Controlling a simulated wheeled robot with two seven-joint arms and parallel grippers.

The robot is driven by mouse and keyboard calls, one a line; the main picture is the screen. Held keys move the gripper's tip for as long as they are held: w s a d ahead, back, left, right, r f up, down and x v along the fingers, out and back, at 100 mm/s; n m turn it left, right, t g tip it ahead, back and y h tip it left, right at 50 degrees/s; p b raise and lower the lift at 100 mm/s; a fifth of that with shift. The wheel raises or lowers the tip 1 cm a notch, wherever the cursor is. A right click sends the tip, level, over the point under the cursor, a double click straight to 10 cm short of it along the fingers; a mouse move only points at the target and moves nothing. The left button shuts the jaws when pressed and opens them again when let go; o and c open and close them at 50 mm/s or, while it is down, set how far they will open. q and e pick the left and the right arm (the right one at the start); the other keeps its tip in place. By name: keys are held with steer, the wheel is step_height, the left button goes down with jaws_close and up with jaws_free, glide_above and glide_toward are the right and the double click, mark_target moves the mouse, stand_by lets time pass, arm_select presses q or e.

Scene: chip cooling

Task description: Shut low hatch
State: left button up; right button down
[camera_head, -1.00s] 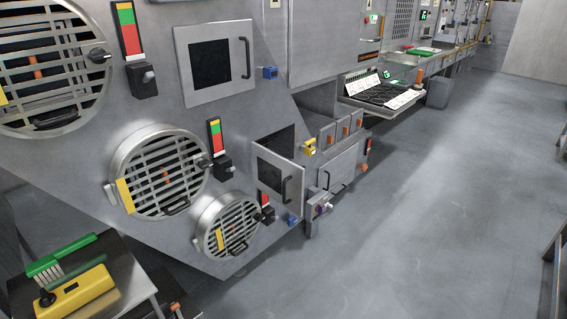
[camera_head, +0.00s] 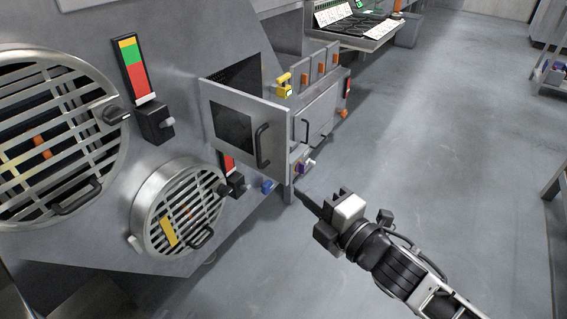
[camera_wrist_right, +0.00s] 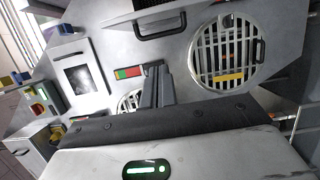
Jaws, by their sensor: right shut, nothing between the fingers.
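The low hatch (camera_head: 213,98) is a grey metal door with a dark square window and a black bar handle (camera_head: 262,146) near its right edge. It stands open, swung out from the machine, with the dark opening (camera_head: 245,78) showing behind its top edge. My right gripper (camera_head: 304,198) is in front of and below the hatch, to the right of the handle and apart from it in the head view. Its fingers are together and empty; they also show in the right wrist view (camera_wrist_right: 156,88). My left gripper is out of view.
Round grilles (camera_head: 178,208) with handles and black latches sit left of the hatch. A small cabinet (camera_head: 318,120) with a yellow-handled item (camera_head: 284,84) adjoins its right side. The grey floor (camera_head: 430,150) to the right is clear.

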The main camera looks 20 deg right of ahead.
mark_target(288, 158)
steer(key=w, duration=0.3)
steer(key=w+b, duration=0.1)
steer(key=w, duration=0.2)
steer(key=w+a+b, duration=0.1)
steer(key=w, duration=0.3)
arm_select(q)
steer(key=shift+d+r+t+h, duration=0.2)
steer(key=shift+r+t, duration=0.1)
steer(key=shift+r, duration=0.15)
steer(key=shift+d+r+t+h, duration=0.15)
steer(key=shift+r+t, duration=0.15)
steer(key=shift+r, duration=0.15)
arm_select(e)
steer(key=shift+w+d, duration=0.4)
steer(key=shift+d, duration=0.1)
arm_select(q)
steer(key=shift+f, duration=0.1)
arm_select(e)
steer(key=shift+d, duration=0.1)
